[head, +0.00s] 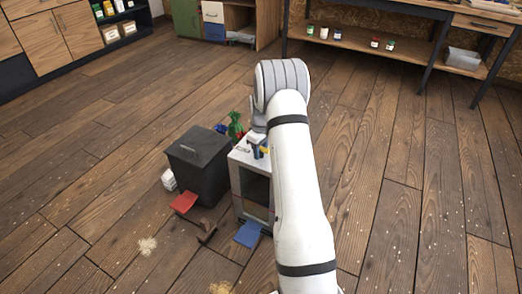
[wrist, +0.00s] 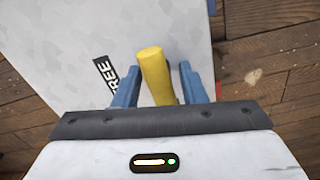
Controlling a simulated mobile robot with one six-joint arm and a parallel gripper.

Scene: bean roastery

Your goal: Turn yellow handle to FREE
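The yellow handle (wrist: 154,68) is a round-ended bar standing out from a pale panel (wrist: 60,45) in the wrist view. A black label reading FREE (wrist: 105,74) is on the panel just left of it. My gripper (wrist: 157,80) has its two blue fingers on either side of the handle. A gap shows at the right finger; the left finger looks very close to the handle. The handle's lower end is hidden by my gripper body. In the head view, my gripper (head: 257,148) is over the top of a small grey cabinet (head: 236,180), with a bit of the yellow handle (head: 265,149) visible.
A black bin (head: 200,165) stands left of the cabinet. A red piece (head: 183,202), a brown piece (head: 207,233) and a blue mat (head: 247,234) lie on the floor nearby. A workbench (head: 395,50) is at the back.

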